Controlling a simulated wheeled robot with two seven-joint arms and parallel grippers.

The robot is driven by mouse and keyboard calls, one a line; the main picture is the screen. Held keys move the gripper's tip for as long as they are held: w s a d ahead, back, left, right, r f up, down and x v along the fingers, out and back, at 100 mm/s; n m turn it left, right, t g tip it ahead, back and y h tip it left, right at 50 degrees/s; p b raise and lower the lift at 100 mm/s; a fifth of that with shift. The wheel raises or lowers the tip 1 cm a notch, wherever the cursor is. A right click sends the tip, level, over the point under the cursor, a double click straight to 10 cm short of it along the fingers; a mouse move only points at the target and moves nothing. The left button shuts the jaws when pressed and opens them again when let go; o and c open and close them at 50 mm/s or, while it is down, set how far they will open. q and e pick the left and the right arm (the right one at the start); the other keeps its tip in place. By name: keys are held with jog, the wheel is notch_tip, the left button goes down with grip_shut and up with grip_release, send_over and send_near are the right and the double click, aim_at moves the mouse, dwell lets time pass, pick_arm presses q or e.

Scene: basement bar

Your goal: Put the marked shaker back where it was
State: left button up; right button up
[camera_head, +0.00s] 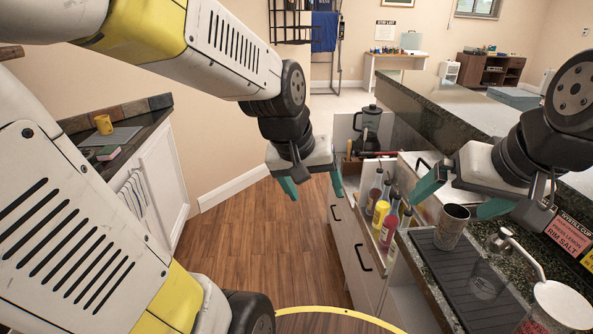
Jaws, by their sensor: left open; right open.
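A metal shaker cup (452,228) with a dark inside stands upright on the black ribbed bar mat (462,285) at the right. I cannot make out a mark on it. My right gripper (450,203) is open, with its teal fingers apart near the cup's rim, one at each side in the picture. I cannot tell whether they touch the cup. My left gripper (312,187) is open and empty above the wooden floor, left of the open drawer.
An open drawer (363,228) holds several bottles (382,212). A tap (515,250) and a red-and-white container (560,305) stand right of the mat. A black jug (370,122) stands farther back.

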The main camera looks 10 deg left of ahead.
pick_arm(q)
jog(key=s+a+r+m+t, duration=0.1)
jog(key=s+a+r+m, duration=0.1)
jog(key=s+a+r, duration=0.2)
jog(key=shift+s+a+r, duration=0.35)
jog(key=shift+s+r, duration=0.4)
jog(key=shift+s, duration=0.35)
